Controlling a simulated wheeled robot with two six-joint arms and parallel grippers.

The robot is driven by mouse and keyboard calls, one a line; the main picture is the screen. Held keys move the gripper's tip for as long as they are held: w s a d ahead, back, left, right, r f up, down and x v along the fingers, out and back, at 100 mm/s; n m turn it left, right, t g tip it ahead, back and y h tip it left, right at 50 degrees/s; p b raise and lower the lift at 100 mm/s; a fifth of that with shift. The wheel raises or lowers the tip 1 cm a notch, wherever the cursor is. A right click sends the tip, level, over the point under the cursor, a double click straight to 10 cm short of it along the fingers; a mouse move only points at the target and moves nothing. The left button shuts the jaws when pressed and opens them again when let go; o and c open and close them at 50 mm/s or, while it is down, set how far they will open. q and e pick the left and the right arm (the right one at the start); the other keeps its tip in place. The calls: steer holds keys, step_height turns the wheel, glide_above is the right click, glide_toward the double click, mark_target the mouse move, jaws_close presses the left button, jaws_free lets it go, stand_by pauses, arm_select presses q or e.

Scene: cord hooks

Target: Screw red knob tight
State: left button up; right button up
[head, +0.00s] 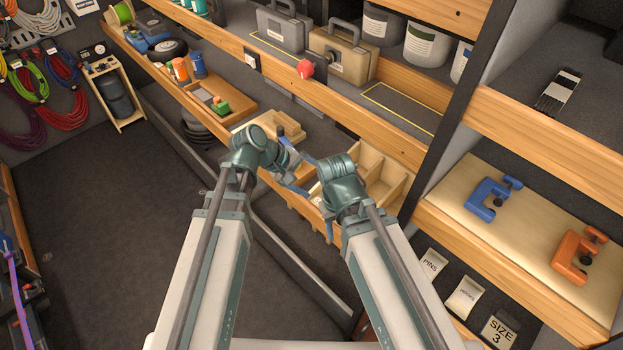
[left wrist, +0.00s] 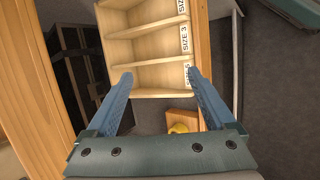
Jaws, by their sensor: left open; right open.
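The red knob (head: 305,68) sticks out from the front edge of the upper wooden shelf in the head view, below the grey and tan cases. My left gripper (head: 312,180) is open and empty, well below the knob, near the divided wooden bin (head: 370,165). In the left wrist view my open left fingers (left wrist: 160,75) have that bin beyond them. My right gripper (head: 328,222) is open, low in front of the bin and mostly hidden by its own wrist. Neither gripper touches the knob. The knob is not in the left wrist view.
A tan case (head: 340,55) and a grey case (head: 283,27) stand on the shelf above the knob. A blue clamp (head: 487,200) and an orange clamp (head: 574,255) sit at the right.

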arm_select(q)
steer(key=shift+w+r, duration=0.1)
steer(key=n+t+h, duration=0.5)
steer(key=n+t, duration=0.6)
steer(key=n, duration=0.9)
glide_toward(301, 72)
steer(key=x, duration=0.9)
steer(key=shift+w+d, duration=0.15)
steer(key=shift+d, duration=0.2)
steer(key=c, duration=1.3)
steer(key=m, duration=0.6)
steer(key=shift+c, duration=0.3)
